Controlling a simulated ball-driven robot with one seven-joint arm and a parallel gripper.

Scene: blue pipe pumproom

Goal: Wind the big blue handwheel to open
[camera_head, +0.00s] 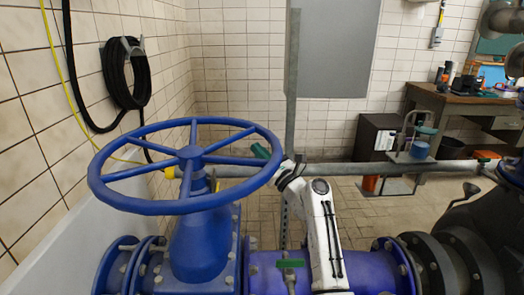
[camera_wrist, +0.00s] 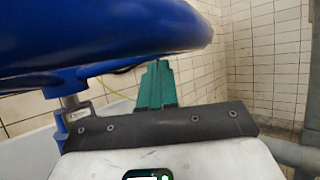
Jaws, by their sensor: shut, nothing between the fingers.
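The big blue handwheel (camera_head: 188,153) lies nearly level on top of its blue valve body (camera_head: 200,240), left of centre in the head view. My gripper (camera_head: 261,151) is at the wheel's right side, with its teal fingers showing through the opening just inside the rim. The rim hides part of it. In the wrist view the blue rim (camera_wrist: 120,35) crosses the top, close above my shut, empty teal fingers (camera_wrist: 156,85). I cannot tell whether they touch the rim or a spoke. The wheel's stem (camera_wrist: 72,103) shows at left.
A grey horizontal pipe (camera_head: 400,168) runs behind the wheel, beside an upright grey post (camera_head: 292,80). A black hose coil (camera_head: 126,75) hangs on the left tiled wall. A blue flanged pipe (camera_head: 370,268) runs right below my arm. A workbench (camera_head: 460,105) stands far right.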

